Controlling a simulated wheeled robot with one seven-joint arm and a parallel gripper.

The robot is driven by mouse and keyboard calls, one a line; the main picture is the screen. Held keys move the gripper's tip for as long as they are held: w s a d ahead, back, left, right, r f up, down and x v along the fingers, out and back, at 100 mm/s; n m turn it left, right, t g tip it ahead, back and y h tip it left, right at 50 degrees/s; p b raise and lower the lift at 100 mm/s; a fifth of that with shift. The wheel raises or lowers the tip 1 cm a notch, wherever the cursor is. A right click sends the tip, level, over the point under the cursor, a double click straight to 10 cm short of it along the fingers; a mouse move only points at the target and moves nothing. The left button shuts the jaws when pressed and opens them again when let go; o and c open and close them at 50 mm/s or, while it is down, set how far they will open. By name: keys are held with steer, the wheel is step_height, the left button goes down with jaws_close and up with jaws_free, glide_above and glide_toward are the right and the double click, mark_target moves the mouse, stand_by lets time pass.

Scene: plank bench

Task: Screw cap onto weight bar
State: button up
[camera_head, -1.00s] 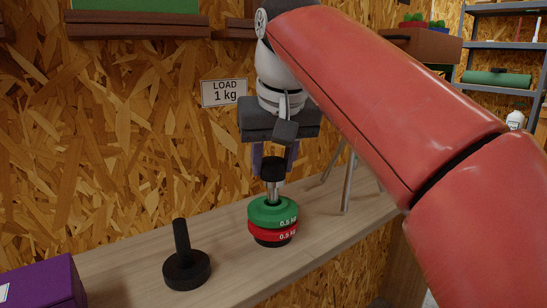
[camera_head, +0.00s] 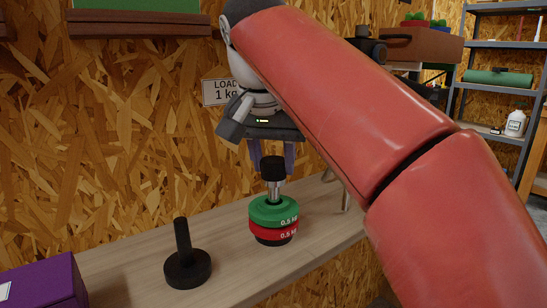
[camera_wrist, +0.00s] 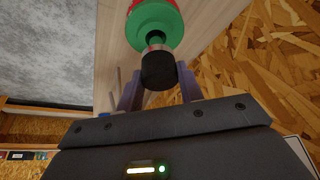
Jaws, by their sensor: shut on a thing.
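The weight bar (camera_head: 275,190) stands upright on the plank bench, its metal shaft showing above a green 0.5 kg plate (camera_head: 265,213) and a red 0.5 kg plate (camera_head: 268,231). The black cap (camera_head: 273,168) sits at the top of the shaft, with bare metal between it and the green plate. My gripper (camera_head: 273,160) is above the bar, shut on the cap, with one purple finger on each side. In the wrist view the cap (camera_wrist: 158,72) shows between the fingers, in line with the bar. The threads are hidden.
A second, black bar (camera_head: 182,240) without plates stands upright on a round base (camera_head: 187,272) to the left. A purple box (camera_head: 45,282) is at the front left. The plank bench (camera_head: 225,245) is clear between them. A chipboard wall with a load sign (camera_head: 222,91) is close behind.

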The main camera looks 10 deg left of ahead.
steer(key=shift+f+m+h, duration=0.1)
steer(key=shift+m+h, duration=0.4)
steer(key=shift+m, duration=0.9)
steer(key=m+h, duration=0.1)
steer(key=m, duration=0.1)
steer(key=shift+a+m+g, duration=0.1)
steer(key=shift+m+g, duration=0.3)
steer(key=o, duration=1.1)
